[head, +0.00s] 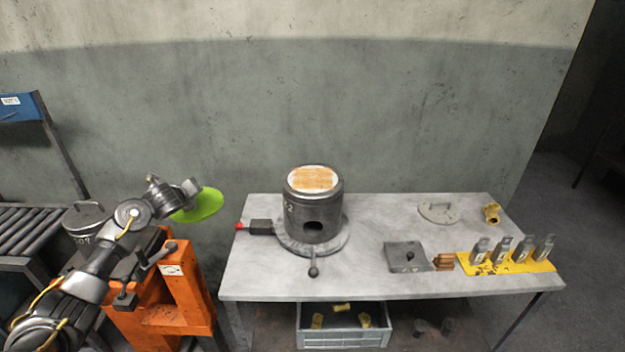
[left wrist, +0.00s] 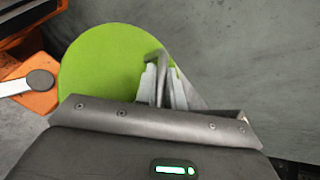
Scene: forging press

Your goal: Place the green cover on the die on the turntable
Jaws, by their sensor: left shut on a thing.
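The green cover (head: 203,206) is a flat round disc at the end of my left arm, left of the table in the head view. My left gripper (head: 187,192) is shut on it, and the left wrist view shows the gripper on a grey handle on the green cover (left wrist: 100,70). The die (head: 314,212) is a dark grey cylinder with a hole low in its side and a tan top. It stands upright on the round turntable (head: 338,243) on the table. The cover is apart from the die, to its left. My right gripper is not in view.
On the grey table (head: 370,285) are a round plate with a handle (head: 438,212), a dark square plate (head: 405,256) and a yellow strip (head: 505,264) with several metal pieces. An orange stand (head: 185,290) is left of the table, and a grey crate (head: 342,338) is below.

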